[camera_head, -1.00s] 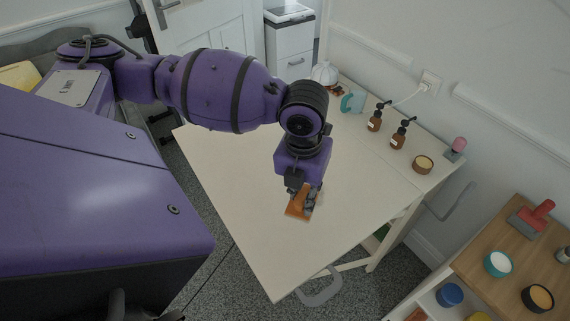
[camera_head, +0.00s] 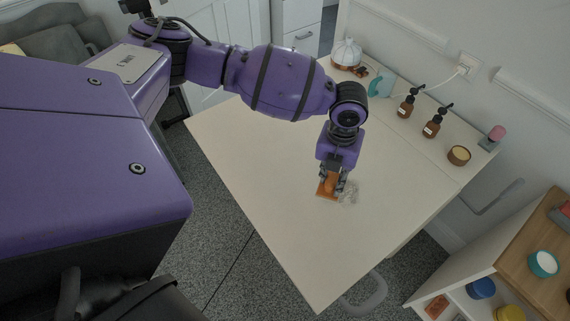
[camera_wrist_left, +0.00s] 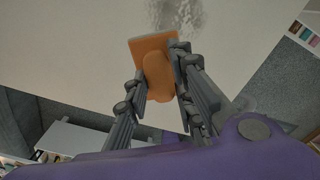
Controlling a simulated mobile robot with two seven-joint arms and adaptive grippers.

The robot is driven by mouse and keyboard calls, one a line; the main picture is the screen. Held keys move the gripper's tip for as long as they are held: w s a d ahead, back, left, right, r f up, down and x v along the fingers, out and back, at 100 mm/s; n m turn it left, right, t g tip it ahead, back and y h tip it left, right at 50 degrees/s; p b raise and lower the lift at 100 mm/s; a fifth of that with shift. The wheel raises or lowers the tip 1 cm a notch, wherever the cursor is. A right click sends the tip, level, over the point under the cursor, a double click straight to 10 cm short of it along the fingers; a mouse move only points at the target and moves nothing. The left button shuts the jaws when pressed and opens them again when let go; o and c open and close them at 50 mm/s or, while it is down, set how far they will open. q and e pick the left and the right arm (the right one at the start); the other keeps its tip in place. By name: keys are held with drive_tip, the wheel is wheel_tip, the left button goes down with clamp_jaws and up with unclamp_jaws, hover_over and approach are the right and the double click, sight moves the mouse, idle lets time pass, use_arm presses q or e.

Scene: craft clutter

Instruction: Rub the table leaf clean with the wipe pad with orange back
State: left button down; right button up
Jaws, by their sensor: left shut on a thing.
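The table leaf (camera_head: 270,190) is a cream-coloured top that fills the middle of the head view. My left gripper (camera_head: 333,180) is shut on the wipe pad with orange back (camera_head: 326,189), low at the leaf. In the left wrist view the pad (camera_wrist_left: 153,43) sits between the fingers of the gripper (camera_wrist_left: 160,88). A greyish smudge (camera_head: 350,193) lies on the leaf just right of the pad. It also shows as a shiny patch (camera_wrist_left: 178,14) beyond the pad in the wrist view. The pad's underside is hidden. My right gripper is not in view.
Two brown pump bottles (camera_head: 407,103), a yellow-topped tin (camera_head: 458,155), a pink-topped item (camera_head: 496,134) and a teal mug (camera_head: 380,84) stand along the wall side. A wooden-topped shelf unit (camera_head: 530,238) stands at the right. The leaf's left and front areas are clear.

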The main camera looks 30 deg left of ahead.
use_arm(q)
drive_tip(key=shift+w+d+f, duration=0.6)
drive_tip(key=shift+w+f, duration=0.2)
drive_tip(key=shift+w, duration=0.1)
drive_tip(key=shift+s, duration=0.1)
drive_tip(key=shift+f, duration=0.65)
wheel_tip(320, 180, down, 3)
drive_tip(key=shift+s+r+b, duration=0.1)
drive_tip(key=shift+r+b, duration=0.1)
drive_tip(key=shift+b, duration=0.3)
drive_tip(key=shift+f, duration=0.7)
drive_tip(key=c, duration=2)
unclamp_jaws()
clamp_jaws()
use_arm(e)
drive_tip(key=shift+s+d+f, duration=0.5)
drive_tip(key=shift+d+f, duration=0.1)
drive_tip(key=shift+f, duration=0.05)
